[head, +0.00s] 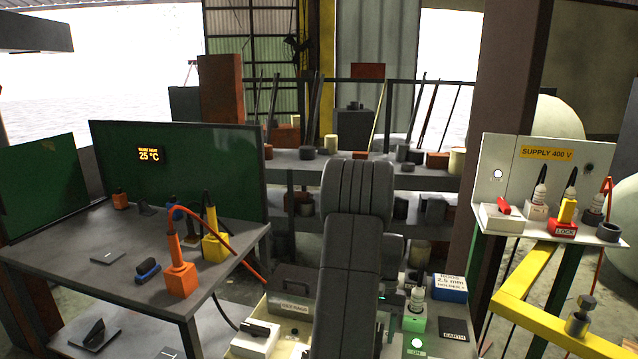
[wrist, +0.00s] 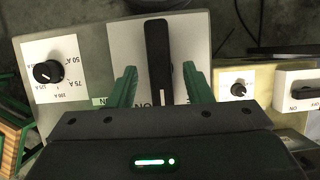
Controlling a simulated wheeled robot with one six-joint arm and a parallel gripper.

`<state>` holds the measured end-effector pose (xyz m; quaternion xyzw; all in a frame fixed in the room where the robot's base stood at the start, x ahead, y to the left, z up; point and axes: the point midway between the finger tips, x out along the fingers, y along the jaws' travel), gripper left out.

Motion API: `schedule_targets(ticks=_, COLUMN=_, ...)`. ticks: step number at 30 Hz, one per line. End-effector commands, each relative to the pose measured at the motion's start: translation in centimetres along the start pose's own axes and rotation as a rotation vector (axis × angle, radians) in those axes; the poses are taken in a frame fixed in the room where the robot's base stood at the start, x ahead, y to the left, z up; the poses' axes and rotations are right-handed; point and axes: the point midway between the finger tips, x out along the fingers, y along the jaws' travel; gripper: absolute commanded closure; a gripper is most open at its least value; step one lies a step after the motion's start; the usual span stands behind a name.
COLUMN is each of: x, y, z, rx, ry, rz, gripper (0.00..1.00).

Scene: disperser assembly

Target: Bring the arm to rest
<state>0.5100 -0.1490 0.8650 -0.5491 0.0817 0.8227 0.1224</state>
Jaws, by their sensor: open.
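My gripper (wrist: 160,68) is open in the wrist view, its two green fingers apart. A black switch lever (wrist: 158,45) on a pale plate (wrist: 198,32) lies between the fingers, with a gap showing on each side. I cannot tell how far the fingers are above the plate. In the head view my arm stands bent in the middle, over the front bench, and hides the gripper and part of what lies behind it.
A dial (wrist: 47,73) with amp marks is left of the lever; a small knob (wrist: 238,89) is right. The left table (head: 75,236) carries orange and yellow blocks (head: 180,279). A supply panel (head: 546,170) and yellow frame (head: 526,284) stand right. Shelves are behind.

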Motion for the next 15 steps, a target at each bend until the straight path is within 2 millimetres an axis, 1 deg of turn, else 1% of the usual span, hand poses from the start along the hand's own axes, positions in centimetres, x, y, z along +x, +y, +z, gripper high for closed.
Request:
schedule_targets(ticks=4, x=0.96, y=-0.01, z=0.04, rx=0.000, ry=-0.001, rz=0.000, gripper=0.55)
schedule_targets(ticks=15, x=0.82, y=-0.01, z=0.00, rx=-0.015, ry=0.001, rz=0.007, gripper=0.55)
